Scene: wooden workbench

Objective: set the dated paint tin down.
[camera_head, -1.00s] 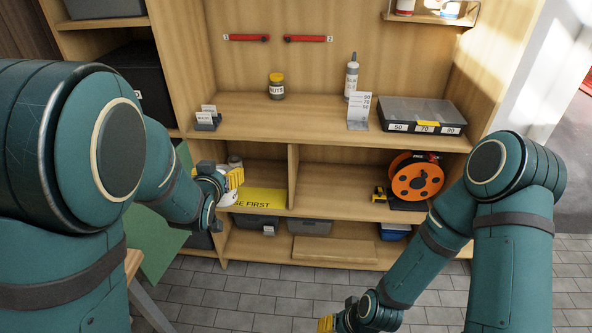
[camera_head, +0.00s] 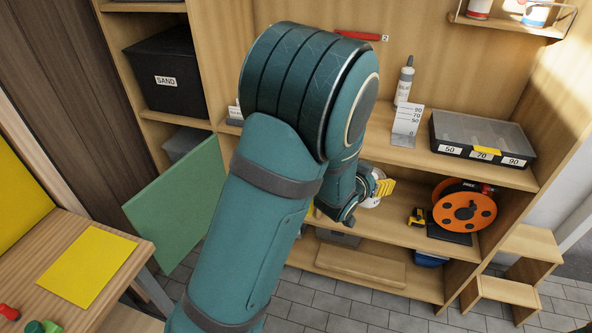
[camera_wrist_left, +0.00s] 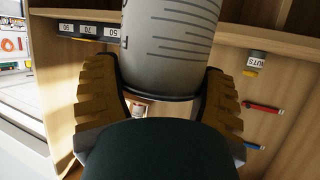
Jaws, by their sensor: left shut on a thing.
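My left gripper (camera_head: 380,188) is at the front of the middle shelf, partly behind my own arm. It is shut on a pale paint tin (camera_head: 370,203), of which only a little shows in the head view. In the left wrist view the tin (camera_wrist_left: 172,38) is a grey-white cylinder with dark scale lines, between the two yellow-padded fingers (camera_wrist_left: 158,95). No date can be read on it. Whether the tin touches the shelf cannot be told. My right gripper is out of view.
A divider box (camera_head: 482,140) marked 50, 70, 90 and a white bottle (camera_head: 404,82) stand on the upper shelf. A yellow sheet (camera_head: 88,262) lies on the workbench at left.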

